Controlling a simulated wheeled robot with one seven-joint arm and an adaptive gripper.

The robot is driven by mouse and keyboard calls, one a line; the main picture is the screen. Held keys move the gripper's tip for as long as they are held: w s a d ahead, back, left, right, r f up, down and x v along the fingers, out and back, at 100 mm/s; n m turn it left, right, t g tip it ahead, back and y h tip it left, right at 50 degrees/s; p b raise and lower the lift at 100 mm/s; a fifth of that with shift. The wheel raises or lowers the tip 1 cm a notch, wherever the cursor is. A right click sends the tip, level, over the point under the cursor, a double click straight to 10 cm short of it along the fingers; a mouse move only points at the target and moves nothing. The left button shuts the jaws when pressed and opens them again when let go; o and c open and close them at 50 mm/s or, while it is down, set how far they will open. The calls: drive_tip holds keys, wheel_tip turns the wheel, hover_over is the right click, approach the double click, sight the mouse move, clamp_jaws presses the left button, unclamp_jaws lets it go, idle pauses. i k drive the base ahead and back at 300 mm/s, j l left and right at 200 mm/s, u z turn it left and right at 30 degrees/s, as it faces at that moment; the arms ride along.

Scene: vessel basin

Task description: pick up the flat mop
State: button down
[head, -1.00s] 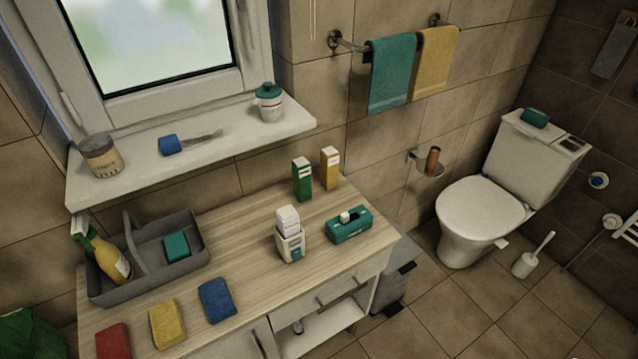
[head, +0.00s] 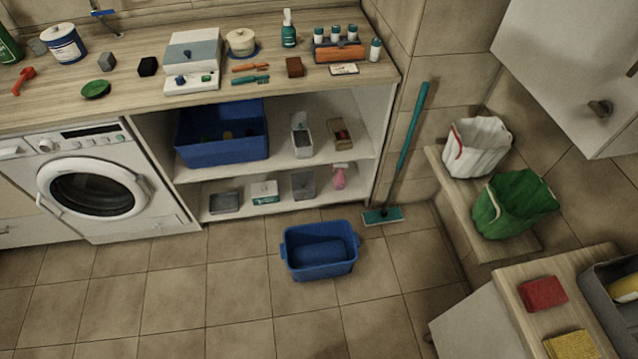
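The flat mop (head: 407,145) leans in the corner right of the shelf unit. Its teal handle tilts against the tiled wall. Its flat teal head with a pale edge (head: 383,216) rests on the floor. It stands apart from the blue tub to its left. Nothing covers it from this view. My gripper does not show in the head view.
A blue tub (head: 320,252) sits on the floor just left of and in front of the mop head. A low ledge (head: 447,184) with a white bin (head: 477,147) and a green bin (head: 514,205) is to the right.

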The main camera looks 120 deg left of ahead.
sight(392, 214)
drive_tip(key=u, duration=3.25)
